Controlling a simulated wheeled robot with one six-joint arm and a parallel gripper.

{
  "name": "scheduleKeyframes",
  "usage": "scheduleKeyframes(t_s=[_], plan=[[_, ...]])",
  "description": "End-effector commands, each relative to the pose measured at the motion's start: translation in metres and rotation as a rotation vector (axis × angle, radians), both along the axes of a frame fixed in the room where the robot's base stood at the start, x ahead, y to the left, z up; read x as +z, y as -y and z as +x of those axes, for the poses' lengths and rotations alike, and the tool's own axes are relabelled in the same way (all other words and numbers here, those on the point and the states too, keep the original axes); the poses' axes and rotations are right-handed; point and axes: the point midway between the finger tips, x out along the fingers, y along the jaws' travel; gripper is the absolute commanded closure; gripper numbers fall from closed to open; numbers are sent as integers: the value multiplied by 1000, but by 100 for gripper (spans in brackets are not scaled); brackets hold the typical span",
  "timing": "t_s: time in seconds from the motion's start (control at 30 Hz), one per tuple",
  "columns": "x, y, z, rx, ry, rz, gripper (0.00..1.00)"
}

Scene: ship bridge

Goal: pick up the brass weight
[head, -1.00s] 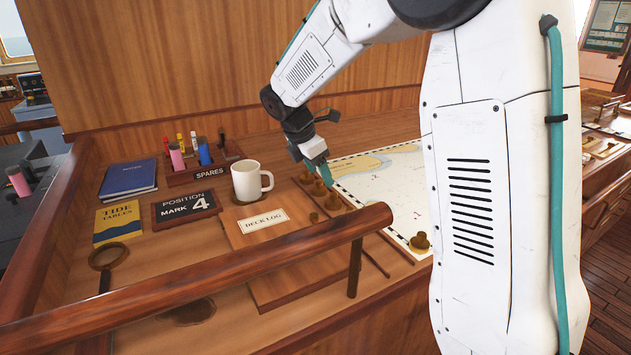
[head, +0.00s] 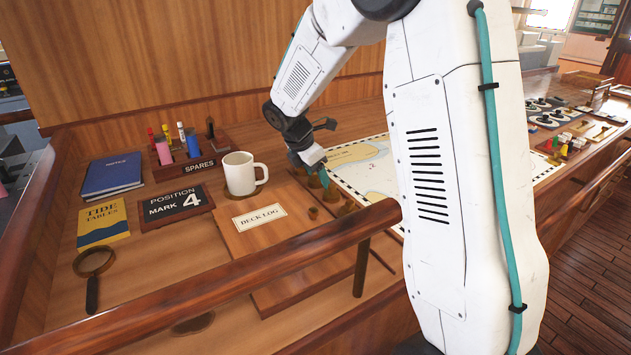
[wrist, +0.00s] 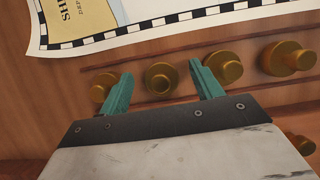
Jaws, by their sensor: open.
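Several brass weights stand in a row along a wooden strip beside the chart. In the wrist view, one brass weight (wrist: 160,77) shows between the two teal fingertips of my gripper (wrist: 161,71). Another weight (wrist: 101,87) is just left of the left finger, and another (wrist: 226,67) is just right of the right finger. My gripper is open and holds nothing. In the head view, my gripper (head: 321,180) is down at the row, with weights (head: 332,194) close by and partly hidden. I cannot tell how far above the middle weight the fingertips are.
The chart (head: 350,158) lies behind the row. The deck log (head: 259,216), a white mug (head: 240,174) and the spares holder (head: 199,167) are to the left. A wooden handrail (head: 220,275) crosses in front. More weights (wrist: 288,58) stand close at the right.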

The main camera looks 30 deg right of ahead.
Motion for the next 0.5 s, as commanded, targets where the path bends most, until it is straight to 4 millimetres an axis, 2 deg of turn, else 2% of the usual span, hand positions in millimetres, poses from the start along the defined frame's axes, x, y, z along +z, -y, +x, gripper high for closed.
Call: scheduleKeyframes(t_s=[0.2, 0.4, 0.5], plan=[[-1, -1, 0, 3, 1, 0, 35], [-1, -2, 0, 4, 1, 0, 90], [0, -2, 1, 4, 2, 0, 90]])
